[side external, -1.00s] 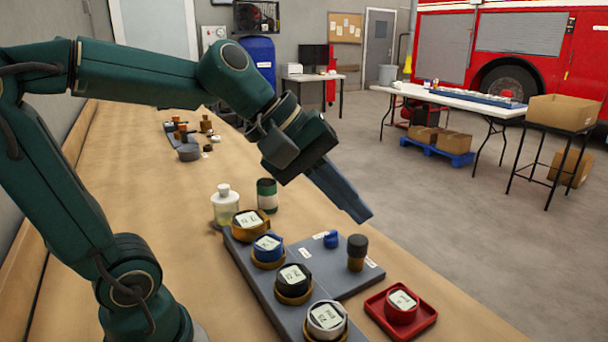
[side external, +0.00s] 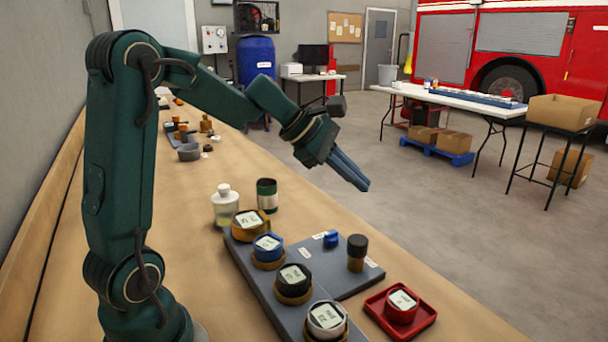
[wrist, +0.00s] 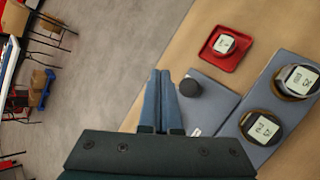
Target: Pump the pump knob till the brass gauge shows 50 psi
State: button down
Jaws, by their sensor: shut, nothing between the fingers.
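The pump knob (side external: 357,252) is a dark cap on a brown stem, upright on the grey panel. It also shows in the wrist view (wrist: 190,88), just right of the fingers. The brass gauge (side external: 250,226) is at the far end of the gauge row; its display is too small to read surely, and I cannot pick it out in the wrist view. My gripper (side external: 364,186) is shut and empty, in the air above the knob and apart from it. Its blue fingers (wrist: 160,74) lie side by side in the wrist view.
Blue (side external: 268,249), black (side external: 293,282) and silver (side external: 325,318) gauges share the row. A small blue knob (side external: 331,239) is near the pump knob. A red gauge (side external: 400,306) sits in a red tray (side external: 427,323). A bottle (side external: 225,207) and a green can (side external: 267,196) stand behind.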

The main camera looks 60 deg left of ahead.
aim_at(358, 238)
jog(key=shift+f, duration=4.4)
jog(key=shift+f, duration=0.1)
jog(key=shift+f, duration=0.3)
jog(key=shift+f, duration=1.1)
jog(key=shift+r, duration=1.5)
jog(key=shift+r, duration=2.5)
